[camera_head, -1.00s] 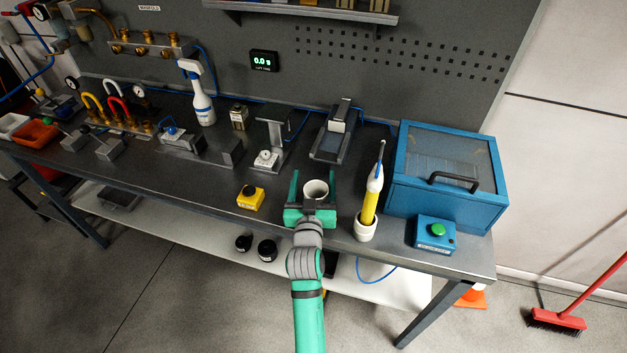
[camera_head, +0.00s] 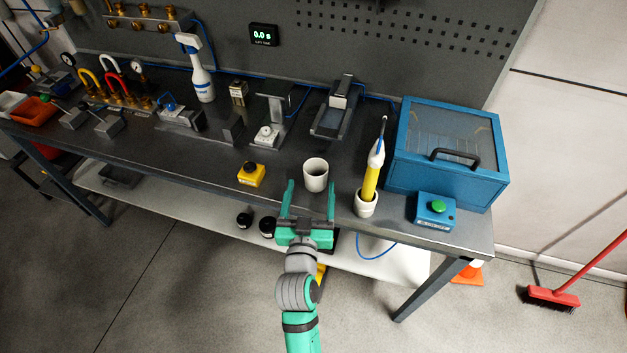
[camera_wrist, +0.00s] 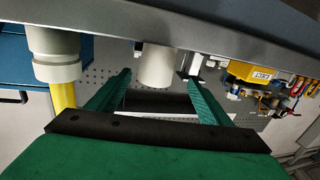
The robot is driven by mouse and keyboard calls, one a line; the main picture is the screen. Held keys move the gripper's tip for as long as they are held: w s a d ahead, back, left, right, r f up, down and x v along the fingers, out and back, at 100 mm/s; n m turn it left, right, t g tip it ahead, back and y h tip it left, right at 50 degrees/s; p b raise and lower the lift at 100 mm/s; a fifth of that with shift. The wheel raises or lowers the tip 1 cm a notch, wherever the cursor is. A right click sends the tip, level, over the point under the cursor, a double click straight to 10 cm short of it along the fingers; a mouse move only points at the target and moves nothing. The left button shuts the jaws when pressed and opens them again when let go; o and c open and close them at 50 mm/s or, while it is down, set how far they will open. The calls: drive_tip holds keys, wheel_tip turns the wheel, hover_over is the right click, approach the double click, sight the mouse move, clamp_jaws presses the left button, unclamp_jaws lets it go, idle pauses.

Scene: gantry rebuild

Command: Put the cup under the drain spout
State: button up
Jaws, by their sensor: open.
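The white cup (camera_head: 316,175) stands upright on the dark bench top near its front edge. My gripper (camera_head: 310,197) is open and empty. Its two green fingers point at the cup from the front, with the tips at or just short of its near side. In the wrist view, which looks upside down, the cup (camera_wrist: 156,63) appears between and beyond the open fingers (camera_wrist: 159,80). I cannot tell which part is the drain spout; brass fittings on a manifold (camera_head: 145,24) show at the upper left.
A white holder (camera_head: 366,204) with a yellow bottle stands right of the cup. A yellow button box (camera_head: 251,174) is to its left. A blue cabinet (camera_head: 447,160) and a green-button box (camera_head: 435,208) are farther right. A spray bottle (camera_head: 202,82) stands at the back.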

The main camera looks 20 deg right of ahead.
sight(319, 163)
drive_tip(key=shift+w+a+f+m+g+h, duration=0.1)
drive_tip(key=shift+w+a+m+g+h, duration=0.2)
drive_tip(key=shift+a+m+h, duration=0.15)
drive_tip(key=shift+s+r+m+g+h, duration=0.15)
drive_tip(key=shift+r+m+g+h, duration=0.25)
drive_tip(key=shift+h, duration=0.45)
drive_tip(key=x, duration=0.5)
drive_tip(key=shift+d, duration=0.15)
drive_tip(key=shift+f+x, duration=0.2)
drive_tip(key=shift+x, duration=2.65)
drive_tip(key=shift+s+d, duration=0.1)
drive_tip(key=shift+s, duration=0.05)
drive_tip(key=shift+c, duration=0.2)
drive_tip(key=c, duration=1.2)
drive_tip(key=shift+o, duration=0.2)
drive_tip(key=shift+r, duration=0.1)
